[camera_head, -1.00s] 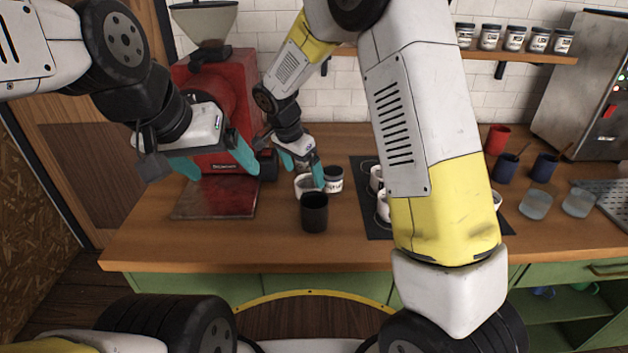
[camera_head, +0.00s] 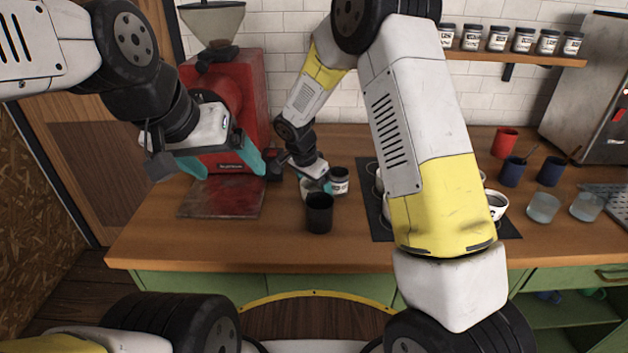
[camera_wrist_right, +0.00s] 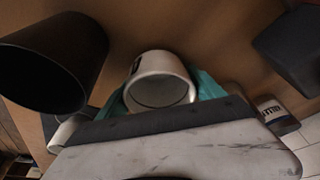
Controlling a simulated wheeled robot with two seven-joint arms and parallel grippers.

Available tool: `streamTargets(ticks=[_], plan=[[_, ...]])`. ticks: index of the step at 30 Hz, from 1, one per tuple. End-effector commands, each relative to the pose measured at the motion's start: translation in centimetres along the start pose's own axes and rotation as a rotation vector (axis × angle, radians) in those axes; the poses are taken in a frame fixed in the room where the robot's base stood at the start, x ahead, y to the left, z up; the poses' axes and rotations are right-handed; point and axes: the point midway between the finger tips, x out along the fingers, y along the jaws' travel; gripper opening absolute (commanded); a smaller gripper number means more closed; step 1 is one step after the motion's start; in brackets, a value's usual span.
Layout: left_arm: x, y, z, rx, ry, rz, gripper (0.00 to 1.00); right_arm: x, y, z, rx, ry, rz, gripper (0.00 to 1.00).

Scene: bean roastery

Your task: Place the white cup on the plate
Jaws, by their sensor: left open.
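The white cup (camera_wrist_right: 160,82) shows in the right wrist view, between the teal fingers of my right gripper (camera_wrist_right: 160,97). The fingers flank it closely; whether they press on it I cannot tell. In the head view only a sliver of the cup (camera_head: 306,191) shows behind a black cup, at my right gripper (camera_head: 316,186). My left gripper (camera_head: 222,168) is open and empty, in the air in front of the red grinder. I cannot make out the plate; my right arm hides much of the dark mat.
The black cup (camera_head: 319,213) stands just in front of the white cup, and a labelled jar (camera_head: 338,181) beside it. The dark mat (camera_head: 381,222) holds white cups. Red and blue cups and glasses stand at right. The front left counter is clear.

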Motion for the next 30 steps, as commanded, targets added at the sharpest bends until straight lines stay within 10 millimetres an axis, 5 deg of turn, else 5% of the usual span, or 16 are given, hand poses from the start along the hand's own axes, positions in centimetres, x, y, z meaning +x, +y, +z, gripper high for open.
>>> streamTargets(ticks=[1,9,17,30], plan=[[0.0,0.0,0.0,0.0,0.0,0.0,0.85,0.0,0.0,0.0,0.0,0.0,0.0,0.65],[0.0,0.0,0.0,0.0,0.0,0.0,0.85,-0.1,0.0,0.0,0.0,0.0,-0.001,0.14],[0.0,0.0,0.0,0.0,0.0,0.0,0.85,-0.7,-0.1,-0.3,0.002,0.001,-0.002,0.14],[0.0,0.0,0.0,0.0,0.0,0.0,0.85,-8.2,-0.1,-2.6,0.003,0.001,-0.003,0.14]])
